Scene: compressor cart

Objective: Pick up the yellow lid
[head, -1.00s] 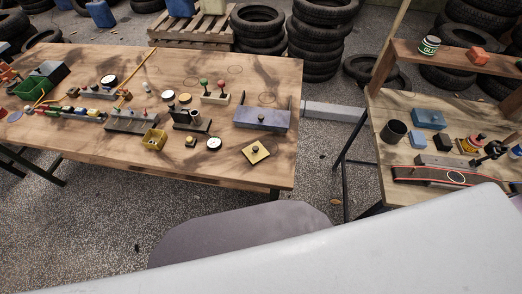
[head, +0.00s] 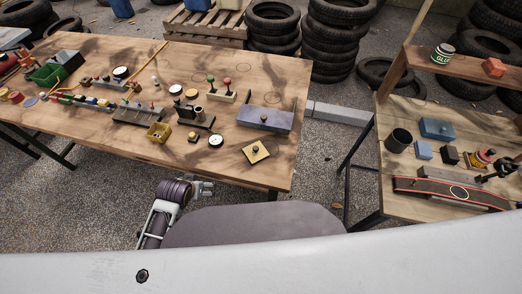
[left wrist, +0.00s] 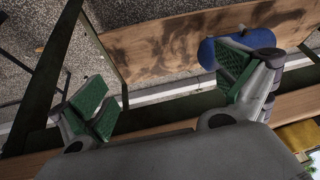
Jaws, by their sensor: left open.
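The yellow lid (head: 257,151), a flat square plate with a dark knob in its middle, lies on the near right part of the wooden table (head: 232,172) in the head view. My left gripper (head: 205,188) shows low in front of the table's near edge, left of the lid and apart from it. In the left wrist view my left gripper (left wrist: 165,88) is open, with green pads on both fingers and nothing between them. A yellow patch at that view's lower right corner is cut off, and I cannot tell what it is. My right gripper is not in view.
Left of the lid are a round white gauge (head: 216,141) and a yellow box (head: 158,133). A blue-grey block (head: 265,119) stands behind it. A second bench (head: 372,203) with a shelf stands at the right, across a floor gap. The table's near right corner is clear.

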